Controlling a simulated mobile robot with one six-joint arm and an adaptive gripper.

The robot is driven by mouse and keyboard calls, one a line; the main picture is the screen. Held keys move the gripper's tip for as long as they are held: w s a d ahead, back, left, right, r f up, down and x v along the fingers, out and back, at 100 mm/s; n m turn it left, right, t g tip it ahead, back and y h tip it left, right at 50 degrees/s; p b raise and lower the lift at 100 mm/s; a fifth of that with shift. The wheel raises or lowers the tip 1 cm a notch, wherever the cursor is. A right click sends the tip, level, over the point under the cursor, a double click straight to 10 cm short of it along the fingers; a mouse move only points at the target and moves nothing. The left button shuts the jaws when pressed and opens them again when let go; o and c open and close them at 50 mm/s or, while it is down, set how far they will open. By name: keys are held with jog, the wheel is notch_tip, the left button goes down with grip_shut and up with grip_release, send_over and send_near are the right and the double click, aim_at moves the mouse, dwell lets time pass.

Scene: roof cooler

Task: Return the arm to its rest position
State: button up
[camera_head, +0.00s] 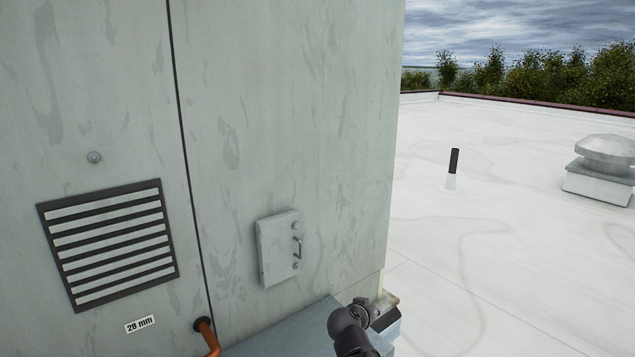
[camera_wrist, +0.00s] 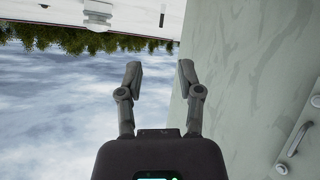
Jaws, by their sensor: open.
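My gripper (camera_wrist: 159,77) is open and empty in the wrist view, its two fingers apart with sky and the cooler's edge behind them. The wrist view appears upside down, with the roof at the top and sky below. In the head view a dark part of my arm shows at the bottom centre, in front of the cooler's lower right corner; the fingers cannot be made out there. The grey cooler cabinet (camera_head: 300,110) fills the left. Its small hatch (camera_head: 275,250) with a handle (camera_head: 298,247) lies flat against the wall and looks shut. The handle also shows in the wrist view (camera_wrist: 293,138).
A louvred vent (camera_head: 108,240), a "28 mm" label (camera_head: 140,324) and a copper pipe (camera_head: 208,338) are on the cooler's left side. A grey ledge (camera_head: 285,332) runs below the hatch. A black-topped pipe (camera_head: 453,162) and a roof vent (camera_head: 603,165) stand on the open white roof.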

jog(key=s+d+f+n+g+y, duration=0.1)
jog(key=s+f+n+g+y, duration=0.1)
jog(key=s, duration=0.5)
jog(key=s+d+f+n+g+y, duration=0.1)
jog(key=s+d+f+g+y, duration=0.1)
jog(key=s+f+g+y, duration=0.2)
jog(key=shift+s+f+n+g, duration=0.4)
jog(key=shift+s+f+g, duration=1.4)
jog(key=shift+s+g, duration=0.45)
